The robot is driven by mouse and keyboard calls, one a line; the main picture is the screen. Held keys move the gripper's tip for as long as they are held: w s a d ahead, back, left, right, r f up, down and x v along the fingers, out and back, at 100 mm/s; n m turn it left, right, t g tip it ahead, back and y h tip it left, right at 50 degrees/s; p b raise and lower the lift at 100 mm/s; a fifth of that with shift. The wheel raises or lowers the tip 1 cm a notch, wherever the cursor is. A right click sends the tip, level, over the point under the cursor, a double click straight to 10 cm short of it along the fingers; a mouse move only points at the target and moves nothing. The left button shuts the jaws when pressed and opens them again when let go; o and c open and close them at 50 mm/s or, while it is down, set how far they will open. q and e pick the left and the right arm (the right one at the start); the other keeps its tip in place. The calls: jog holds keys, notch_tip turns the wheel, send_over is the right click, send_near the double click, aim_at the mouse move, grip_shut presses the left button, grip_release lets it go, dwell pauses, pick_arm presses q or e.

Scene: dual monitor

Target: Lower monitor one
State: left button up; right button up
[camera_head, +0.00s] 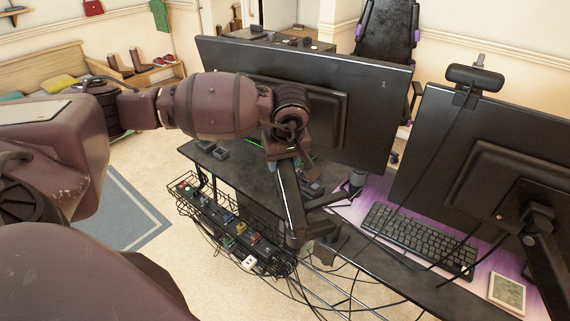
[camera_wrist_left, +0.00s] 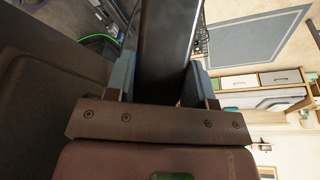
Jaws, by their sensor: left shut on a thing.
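The left monitor (camera_head: 372,95) shows its dark back, with the screen facing away. It stands above the desk on a dark monitor arm (camera_head: 291,205), which also runs up the wrist view (camera_wrist_left: 168,40). My left gripper (camera_head: 284,160) is behind this monitor, just below its rear housing. It is shut on the monitor arm, whose bar passes between the blue-grey fingers in the wrist view (camera_wrist_left: 163,82). My wrist hides the joint between monitor and arm. A second monitor (camera_head: 425,145) stands at the right, with a webcam on top. My right gripper is not in view.
The dark desk (camera_head: 235,170) holds a keyboard (camera_head: 420,240) on a purple mat. A wire cable tray (camera_head: 225,220) with plugs and hanging cables is at the desk's near edge. A chair (camera_head: 385,40) stands beyond. Open floor lies left of the desk.

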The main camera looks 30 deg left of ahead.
aim_at(285, 165)
pick_arm(q)
jog(key=shift+w+a+f+g+h+b, duration=0.2)
jog(key=shift+a+f+g+h+b, duration=0.15)
jog(key=shift+f, duration=0.2)
jog(key=o, duration=1)
jog(key=shift+o, duration=1.4)
jog(key=shift+w, duration=0.1)
jog(key=shift+r, duration=0.1)
jog(key=shift+r, duration=0.1)
jog(key=v, duration=0.9)
jog(key=shift+d+r+b, duration=0.1)
jog(key=shift+r+b, duration=0.15)
jog(key=shift+b, duration=0.05)
jog(key=shift+s+r, duration=0.25)
jog(key=shift+r, duration=0.25)
